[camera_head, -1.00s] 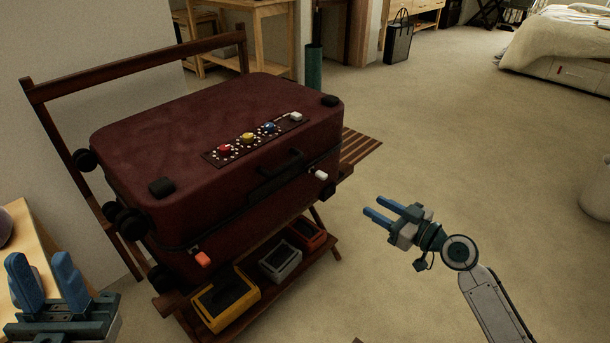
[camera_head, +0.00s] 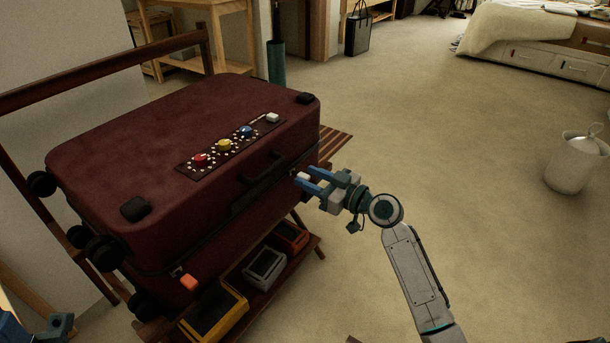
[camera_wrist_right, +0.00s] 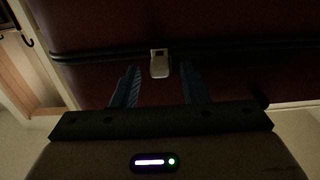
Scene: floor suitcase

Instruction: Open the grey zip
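The maroon suitcase (camera_head: 120,130) lies flat on a wooden rack, closed, with a dark zip seam around its side. The grey zip (camera_head: 303,177) is a small pale pull near the seam's right end. It also shows in the right wrist view (camera_wrist_right: 159,64), hanging from the seam between my two fingers. My right gripper (camera_head: 308,175) is open, its blue fingers pointing at the suitcase side; the wrist view shows gaps between each finger (camera_wrist_right: 158,84) and the pull. My left gripper (camera_head: 40,328) is cut off at the bottom left corner, so its opening is unclear.
Red, yellow, blue and white knobs line a panel (camera_head: 235,142) on top. Yellow (camera_head: 215,312), grey and orange (camera_head: 290,237) trays stand on the rack's lower shelf. Open floor (camera_head: 460,180) lies right.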

